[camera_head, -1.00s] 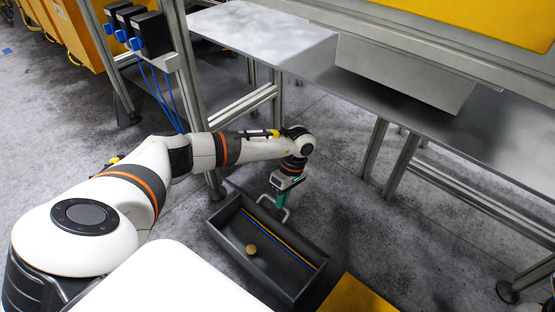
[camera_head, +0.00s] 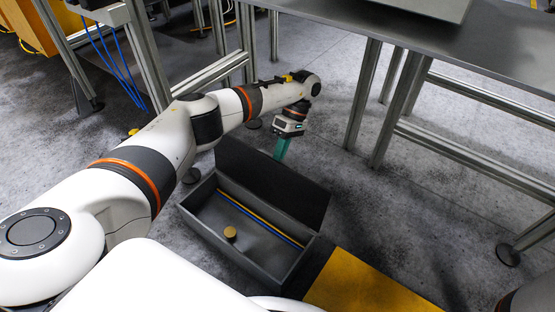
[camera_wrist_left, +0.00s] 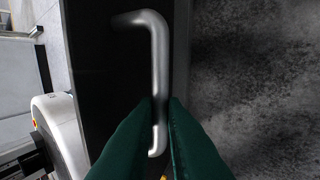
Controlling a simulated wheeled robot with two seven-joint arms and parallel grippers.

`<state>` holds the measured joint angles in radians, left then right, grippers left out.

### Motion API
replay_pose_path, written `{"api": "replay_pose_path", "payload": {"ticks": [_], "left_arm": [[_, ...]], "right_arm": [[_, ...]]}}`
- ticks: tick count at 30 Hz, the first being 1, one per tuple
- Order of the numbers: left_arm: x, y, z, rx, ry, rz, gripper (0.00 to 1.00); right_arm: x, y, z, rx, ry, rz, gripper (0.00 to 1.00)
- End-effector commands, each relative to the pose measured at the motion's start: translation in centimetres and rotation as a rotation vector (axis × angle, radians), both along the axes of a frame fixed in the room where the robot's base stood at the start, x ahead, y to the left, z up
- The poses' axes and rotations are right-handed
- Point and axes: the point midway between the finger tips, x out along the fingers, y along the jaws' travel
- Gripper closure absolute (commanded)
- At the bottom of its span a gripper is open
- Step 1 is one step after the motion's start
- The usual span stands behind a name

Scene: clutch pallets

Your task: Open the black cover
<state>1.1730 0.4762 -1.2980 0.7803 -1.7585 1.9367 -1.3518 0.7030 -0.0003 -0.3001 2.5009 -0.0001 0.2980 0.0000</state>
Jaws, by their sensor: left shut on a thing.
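The black cover (camera_head: 272,185) stands raised, tilted up along the far long side of the dark grey box (camera_head: 275,262), with its inner face showing in the head view. My left gripper (camera_head: 282,148) is behind the cover's top edge. In the left wrist view, its green fingers (camera_wrist_left: 162,125) are shut on the lower part of the silver handle (camera_wrist_left: 156,60), which is fixed to the cover's dark face (camera_wrist_left: 95,60). The handle is hidden behind the cover in the head view. My right gripper is not in view.
A yellow panel (camera_head: 365,285) lies beside the box. Metal table legs (camera_head: 362,95) stand behind, with bare floor (camera_head: 400,210) to the right.

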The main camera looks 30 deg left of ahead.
Motion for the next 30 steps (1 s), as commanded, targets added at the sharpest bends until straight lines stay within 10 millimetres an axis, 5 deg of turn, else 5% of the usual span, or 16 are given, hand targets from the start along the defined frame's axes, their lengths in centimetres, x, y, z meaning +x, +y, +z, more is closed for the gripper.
{"api": "replay_pose_path", "payload": {"ticks": [1,16,17,20,30], "left_arm": [[-0.35,-0.07,-1.10,0.003,0.019,-0.002,1.00],[-0.23,-0.05,-0.89,0.004,0.031,-0.002,1.00],[-0.23,-0.05,-0.89,0.004,0.030,-0.002,0.85],[-0.16,-0.04,-0.77,0.004,0.028,-0.002,0.68],[0.15,-0.03,-0.15,0.003,0.024,0.000,0.67]], "right_arm": [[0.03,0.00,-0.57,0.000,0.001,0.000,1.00],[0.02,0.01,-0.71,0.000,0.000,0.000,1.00],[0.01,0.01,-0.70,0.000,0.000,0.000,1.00],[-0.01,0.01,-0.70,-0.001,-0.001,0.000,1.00],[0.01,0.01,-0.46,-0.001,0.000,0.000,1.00]]}}
